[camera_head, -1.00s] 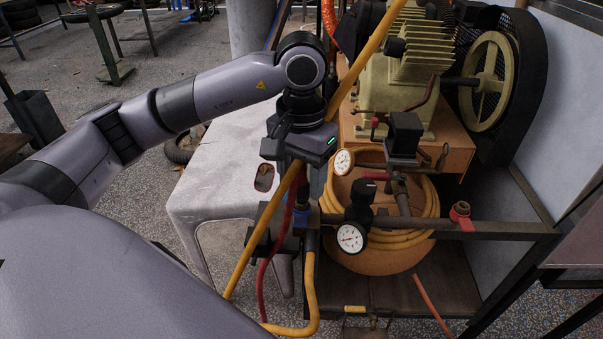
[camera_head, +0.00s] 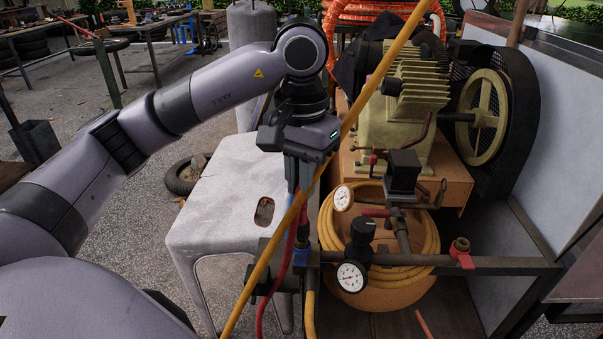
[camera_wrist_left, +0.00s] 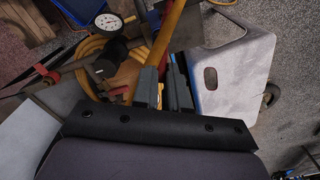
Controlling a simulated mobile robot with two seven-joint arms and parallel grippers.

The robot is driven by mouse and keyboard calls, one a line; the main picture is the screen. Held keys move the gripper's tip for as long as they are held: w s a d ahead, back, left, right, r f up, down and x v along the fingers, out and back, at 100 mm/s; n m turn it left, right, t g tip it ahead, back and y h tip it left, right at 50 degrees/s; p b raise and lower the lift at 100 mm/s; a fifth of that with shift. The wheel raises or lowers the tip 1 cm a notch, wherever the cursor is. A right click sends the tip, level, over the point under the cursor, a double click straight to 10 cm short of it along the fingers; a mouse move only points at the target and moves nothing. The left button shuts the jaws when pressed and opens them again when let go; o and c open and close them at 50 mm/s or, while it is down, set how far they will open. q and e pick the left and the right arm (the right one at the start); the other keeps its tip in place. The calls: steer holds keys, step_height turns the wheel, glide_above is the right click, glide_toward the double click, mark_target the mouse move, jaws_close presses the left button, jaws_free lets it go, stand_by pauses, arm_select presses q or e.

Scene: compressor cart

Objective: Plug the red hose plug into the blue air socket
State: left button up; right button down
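The red hose plug (camera_head: 303,229) is upright directly above the blue air socket (camera_head: 302,256) in the head view and appears seated in it. The depth of the fit cannot be seen. A red hose (camera_head: 269,290) hangs down beside it. My left gripper (camera_head: 298,188) points down above the plug. Its fingers look a little apart, with no plug visible between them; the yellow hose crosses close by. In the left wrist view, the two dark fingers (camera_wrist_left: 163,90) show a narrow gap. The plug and socket cannot be made out there. My right gripper is not in view.
A yellow hose (camera_head: 262,265) runs diagonally past my left gripper. A white stool (camera_head: 210,215) stands to the left. A pressure gauge (camera_head: 351,277), pipe (camera_head: 505,263) and compressor (camera_head: 412,95) are to the right. Open floor lies left of the stool.

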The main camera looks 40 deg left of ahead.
mark_target(301, 208)
arm_select(q)
steer(key=n, duration=0.1)
steer(key=r+n, duration=0.1)
steer(key=shift+d+n, duration=0.1)
steer(key=shift+n, duration=0.3)
jaws_close()
steer(key=n, duration=0.2)
steer(key=r+n+p, duration=0.1)
steer(key=n, duration=0.1)
steer(key=shift+d+r+n, duration=0.1)
steer(key=shift+n, duration=0.3)
steer(key=n, duration=0.2)
steer(key=r+n, duration=0.1)
steer(key=n, duration=0.1)
steer(key=shift+n, duration=0.3)
steer(key=n, duration=0.3)
steer(key=shift+a+r+n+p, duration=0.2)
steer(key=shift+r+n+p, duration=0.1)
steer(key=shift+n, duration=0.1)
steer(key=shift+f, duration=0.25)
steer(key=shift+f+b, duration=0.7)
step_height(301, 208, down, 3)
steer(key=shift+b, duration=1.15)
steer(key=shift+f, duration=0.4)
steer(key=shift+f+b, duration=0.2)
steer(key=shift+b, duration=0.15)
steer(key=shift+s+f+b, duration=0.1)
steer(key=shift+f+b, duration=0.25)
steer(key=shift+f, duration=0.05)
